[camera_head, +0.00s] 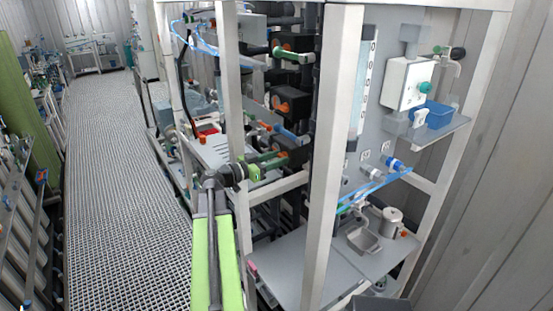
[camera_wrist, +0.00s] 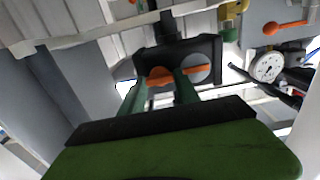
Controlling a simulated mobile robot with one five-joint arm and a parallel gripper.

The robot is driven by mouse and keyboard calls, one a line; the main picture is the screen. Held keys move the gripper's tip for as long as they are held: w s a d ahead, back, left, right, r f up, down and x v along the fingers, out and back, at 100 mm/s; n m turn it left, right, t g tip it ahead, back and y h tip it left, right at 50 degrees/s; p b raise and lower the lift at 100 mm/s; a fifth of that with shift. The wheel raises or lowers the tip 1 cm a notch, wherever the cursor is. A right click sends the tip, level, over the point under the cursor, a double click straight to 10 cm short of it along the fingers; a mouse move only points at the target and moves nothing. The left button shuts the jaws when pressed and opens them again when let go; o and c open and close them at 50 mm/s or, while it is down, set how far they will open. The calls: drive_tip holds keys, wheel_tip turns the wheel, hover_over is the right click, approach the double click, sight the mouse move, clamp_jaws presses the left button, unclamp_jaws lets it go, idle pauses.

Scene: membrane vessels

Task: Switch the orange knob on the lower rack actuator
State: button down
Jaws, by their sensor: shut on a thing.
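The lower rack actuator (camera_wrist: 178,52) is a black box in the upper middle of the wrist view, with a grey round face. It also shows in the head view (camera_head: 296,155), inside the rack behind the front post. The orange knob (camera_wrist: 158,76) is on its front, between the green fingers of my gripper (camera_wrist: 160,84). My gripper (camera_head: 277,159) is shut on the knob, and the fingers hide part of it. In the head view the knob is mostly covered by the gripper.
White rack posts (camera_head: 330,150) stand just right of my arm. Other black actuators (camera_head: 290,102) sit above. A gauge (camera_wrist: 267,67) and an orange lever (camera_wrist: 286,27) are at right in the wrist view. A grating walkway (camera_head: 115,180) is clear on the left.

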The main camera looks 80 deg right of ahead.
drive_tip(key=shift+n, duration=0.3)
drive_tip(key=n, duration=0.2)
drive_tip(key=shift+n, duration=0.3)
drive_tip(key=shift+f+n, duration=0.15)
drive_tip(key=shift+n, duration=6.25)
